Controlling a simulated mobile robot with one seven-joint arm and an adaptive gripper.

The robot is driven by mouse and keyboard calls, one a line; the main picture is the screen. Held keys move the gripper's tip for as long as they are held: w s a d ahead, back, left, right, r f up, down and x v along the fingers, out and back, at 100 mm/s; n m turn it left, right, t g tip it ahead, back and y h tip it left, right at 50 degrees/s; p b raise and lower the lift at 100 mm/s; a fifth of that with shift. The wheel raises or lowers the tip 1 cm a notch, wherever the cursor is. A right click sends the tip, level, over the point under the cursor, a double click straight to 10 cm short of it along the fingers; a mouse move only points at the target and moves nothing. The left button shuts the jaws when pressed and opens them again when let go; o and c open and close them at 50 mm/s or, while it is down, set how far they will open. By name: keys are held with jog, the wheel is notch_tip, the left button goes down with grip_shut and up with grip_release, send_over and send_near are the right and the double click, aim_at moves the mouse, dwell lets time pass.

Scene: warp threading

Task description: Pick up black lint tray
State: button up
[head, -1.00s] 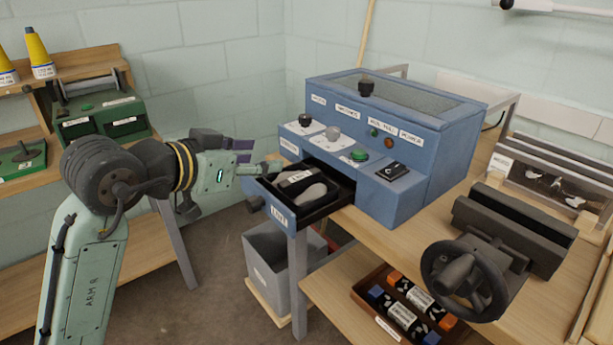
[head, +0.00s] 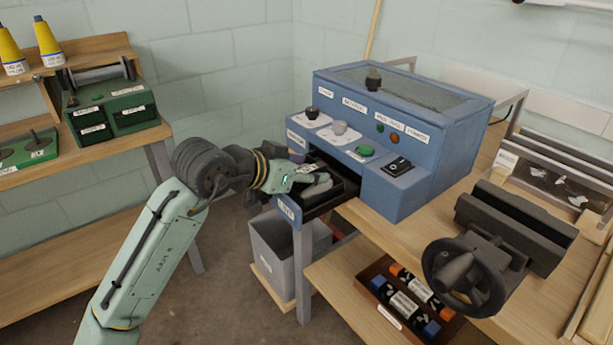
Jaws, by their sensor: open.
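The black lint tray (head: 338,196) is a drawer-like tray with a blue front, pulled partly out of the blue machine (head: 402,140) on the wooden bench. A grey lump of lint (head: 318,187) lies in it. My gripper (head: 308,176) is at the tray's left side, over its opening, and looks open. Its fingers partly cover the tray and the lint. I cannot tell whether they touch the tray wall.
A dark handwheel (head: 463,268) and roller unit sit on the bench at right. A green box (head: 112,105) stands on the left bench. Floor between the benches is clear.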

jog(key=shift+w+d+f, duration=0.1)
jog(key=shift+w, duration=0.05)
jog(key=shift+c, duration=0.6)
grip_shut()
